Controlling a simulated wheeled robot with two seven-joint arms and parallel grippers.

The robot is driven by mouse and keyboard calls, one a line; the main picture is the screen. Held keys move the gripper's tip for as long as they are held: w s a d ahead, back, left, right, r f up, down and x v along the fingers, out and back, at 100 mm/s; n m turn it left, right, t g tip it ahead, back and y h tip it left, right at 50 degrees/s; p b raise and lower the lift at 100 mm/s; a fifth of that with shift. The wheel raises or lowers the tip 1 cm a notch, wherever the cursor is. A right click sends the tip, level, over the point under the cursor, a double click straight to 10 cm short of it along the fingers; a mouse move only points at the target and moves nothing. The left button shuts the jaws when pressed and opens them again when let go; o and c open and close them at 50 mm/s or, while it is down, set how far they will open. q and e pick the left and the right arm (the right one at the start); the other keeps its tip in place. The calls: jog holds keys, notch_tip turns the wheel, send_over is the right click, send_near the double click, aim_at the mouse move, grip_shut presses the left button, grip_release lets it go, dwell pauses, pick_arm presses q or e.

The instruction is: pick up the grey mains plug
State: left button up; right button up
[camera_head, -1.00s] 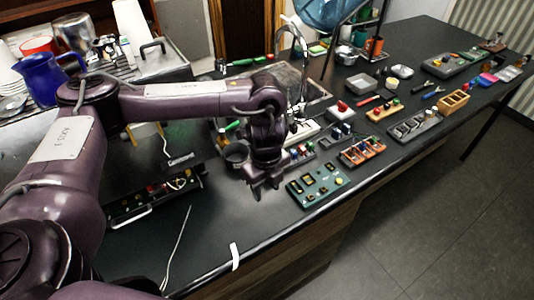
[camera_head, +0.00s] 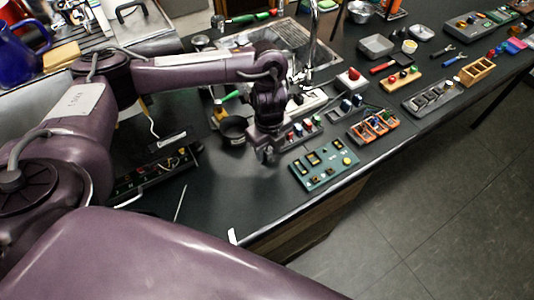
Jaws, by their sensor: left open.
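I cannot make out the grey mains plug in the head view; it may be hidden or too small to tell. My left gripper (camera_head: 267,156) is over the dark worktop (camera_head: 225,195), fingers pointing down, left of the green panel with yellow parts (camera_head: 325,164). Its jaws are open and I see nothing between them. A thin pale cable (camera_head: 180,203) lies on the worktop to the left, partly covered by my own arm. My right gripper is not in view.
An open black device (camera_head: 155,172) with a handle lies at left. A dark round pot (camera_head: 234,129) stands just left of my left gripper. An orange tray (camera_head: 372,126) and a grey tray (camera_head: 431,97) lie to the right. A white strip (camera_head: 233,236) sits at the worktop's front edge.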

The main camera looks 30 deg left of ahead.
pick_arm(q)
jog(key=shift+s+f, duration=0.1)
jog(key=shift+f, duration=0.6)
jog(key=shift+c, duration=0.3)
jog(key=c, duration=0.5)
grip_shut()
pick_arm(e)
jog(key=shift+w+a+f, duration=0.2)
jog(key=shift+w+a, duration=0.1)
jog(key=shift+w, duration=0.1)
pick_arm(q)
jog(key=shift+r, duration=0.15)
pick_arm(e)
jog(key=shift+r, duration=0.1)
